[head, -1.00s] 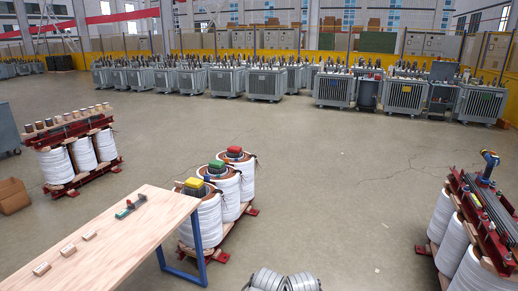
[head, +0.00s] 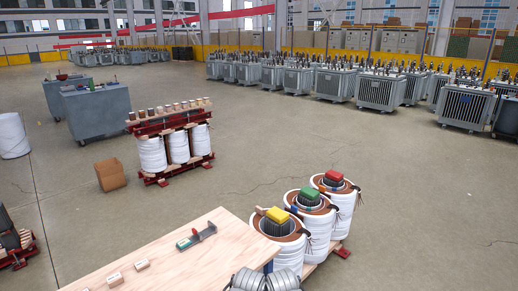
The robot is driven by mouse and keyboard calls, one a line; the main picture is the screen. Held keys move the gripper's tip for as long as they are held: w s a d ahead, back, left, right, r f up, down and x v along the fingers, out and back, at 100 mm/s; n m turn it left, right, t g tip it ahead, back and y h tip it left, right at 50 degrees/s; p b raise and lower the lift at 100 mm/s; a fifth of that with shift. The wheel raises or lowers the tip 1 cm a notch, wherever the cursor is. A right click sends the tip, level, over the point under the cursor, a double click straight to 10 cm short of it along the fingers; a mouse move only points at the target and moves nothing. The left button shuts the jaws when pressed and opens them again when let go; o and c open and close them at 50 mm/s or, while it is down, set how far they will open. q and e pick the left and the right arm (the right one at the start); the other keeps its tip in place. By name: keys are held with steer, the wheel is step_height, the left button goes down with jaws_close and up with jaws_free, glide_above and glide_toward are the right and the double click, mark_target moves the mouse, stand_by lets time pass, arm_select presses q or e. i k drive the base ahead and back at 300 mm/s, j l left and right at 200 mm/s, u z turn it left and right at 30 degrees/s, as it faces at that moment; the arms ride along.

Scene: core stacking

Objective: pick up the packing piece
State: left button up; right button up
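Small pale wooden blocks, which look like packing pieces, lie on the wooden table: one block (head: 115,280) near the front left and another block (head: 142,265) to its right. I cannot tell which piece the task names. A core stack with three white coils (head: 318,235) stands beyond the table's right end. A yellow block (head: 277,215), a green block (head: 309,194) and a red block (head: 334,176) sit on top of its coils.
The wooden table (head: 190,265) also holds a green and grey tool (head: 197,237). A finished coil assembly (head: 178,150) on red beams, a cardboard box (head: 110,174) and grey cabinets (head: 97,112) stand behind on the left. Open floor (head: 400,190) lies to the right.

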mark_target(259, 210)
steer(key=i, duration=0.15)
steer(key=i+l+u, duration=0.1)
steer(key=u, duration=0.3)
steer(key=l+u, duration=0.1)
steer(key=u, duration=0.3)
steer(key=i+l+u, duration=0.1)
steer(key=u, duration=0.25)
steer(key=l+u, duration=0.4)
steer(key=l, duration=0.55)
steer(key=l+u, duration=0.45)
steer(key=l, duration=1.05)
steer(key=k+l, duration=0.15)
steer(key=l, duration=1)
steer(key=k+l+u, duration=0.1)
steer(key=l, duration=0.5)
steer(key=i+l, duration=0.2)
steer(key=i, duration=0.25)
